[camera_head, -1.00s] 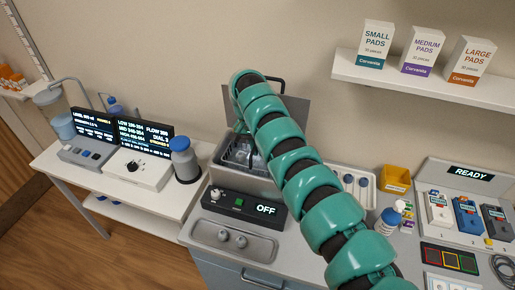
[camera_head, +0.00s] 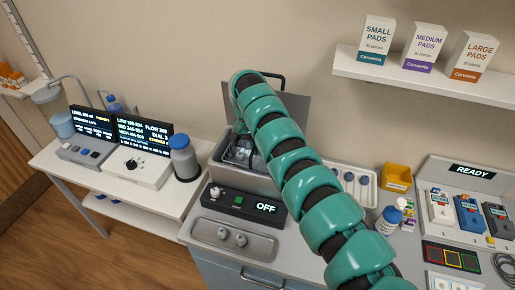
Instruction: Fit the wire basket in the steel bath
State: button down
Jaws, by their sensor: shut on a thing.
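The steel bath (camera_head: 232,180) stands on the counter behind a control box (camera_head: 240,205) whose display reads OFF. Its lid (camera_head: 296,108) is raised at the back. The dark wire basket (camera_head: 236,154) shows inside the bath opening, partly hidden by my arm. My arm arches over the bath, its far end bending down into the opening. My gripper (camera_head: 241,131) is only just visible there, shut on the basket. Its fingertips are mostly hidden. I cannot tell whether the basket rests on the bath's floor or is level.
A blue-capped grey flask (camera_head: 184,160) and a dial unit (camera_head: 137,167) stand left of the bath. A white tray (camera_head: 364,187), yellow bin (camera_head: 397,176) and pump bottle (camera_head: 391,220) are to the right.

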jog(key=shift+f+b, duration=0.55)
jog(key=shift+f, duration=0.05)
dwell(0.9)
dwell(0.3)
jog(key=c, duration=1.8)
grip_release()
jog(key=shift+r, duration=0.15)
jog(key=shift+r+b, duration=0.35)
jog(key=shift+r, duration=1.55)
jog(key=o, duration=0.6)
jog(key=shift+c, duration=0.2)
